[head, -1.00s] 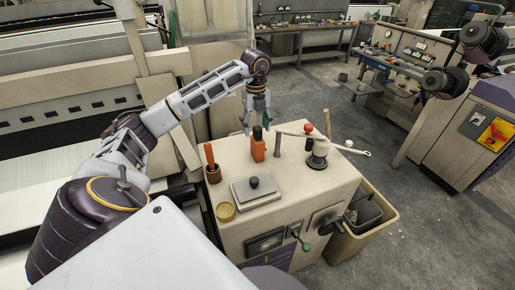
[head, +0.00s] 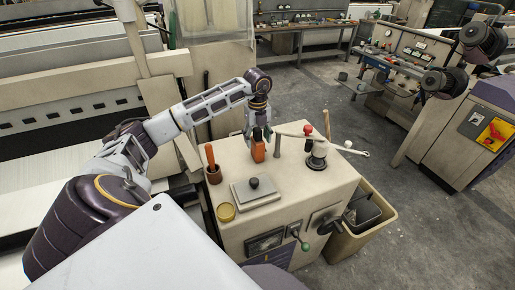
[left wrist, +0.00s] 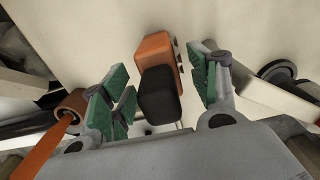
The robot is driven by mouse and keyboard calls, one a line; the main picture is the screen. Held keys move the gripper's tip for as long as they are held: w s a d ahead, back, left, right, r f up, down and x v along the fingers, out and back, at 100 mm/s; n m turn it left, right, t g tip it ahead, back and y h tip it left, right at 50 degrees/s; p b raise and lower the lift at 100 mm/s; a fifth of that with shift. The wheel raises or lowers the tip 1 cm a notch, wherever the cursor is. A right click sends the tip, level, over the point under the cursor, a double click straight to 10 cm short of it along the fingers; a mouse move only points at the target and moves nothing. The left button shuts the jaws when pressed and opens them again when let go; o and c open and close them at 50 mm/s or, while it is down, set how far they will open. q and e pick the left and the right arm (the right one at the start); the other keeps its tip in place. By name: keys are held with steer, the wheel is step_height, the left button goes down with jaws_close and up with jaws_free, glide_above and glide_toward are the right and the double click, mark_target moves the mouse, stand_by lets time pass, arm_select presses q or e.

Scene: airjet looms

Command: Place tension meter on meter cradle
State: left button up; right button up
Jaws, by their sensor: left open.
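The tension meter is most likely the orange block with a black top (head: 258,152), standing upright on the beige cabinet top. My left gripper (head: 256,133) is above it, pointing down. In the left wrist view the orange body and black top (left wrist: 158,88) lie between the two green-padded fingers (left wrist: 160,95). The fingers are open, with a visible gap on each side. I cannot surely tell which item is the meter cradle; a grey plate with a black knob (head: 256,190) and a dark round stand (head: 317,155) are on the same top. My right gripper is not in view.
A cup with an orange-handled tool (head: 213,173) and a yellow round dish (head: 225,212) stand at the left of the cabinet top. A grey upright post (head: 278,145) is close right of the orange block. A beige bin (head: 362,235) stands right of the cabinet.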

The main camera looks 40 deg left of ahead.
arm_select(q)
steer(key=shift+f, duration=0.1)
steer(key=shift+c, duration=0.3)
jaws_close()
stand_by(0.4)
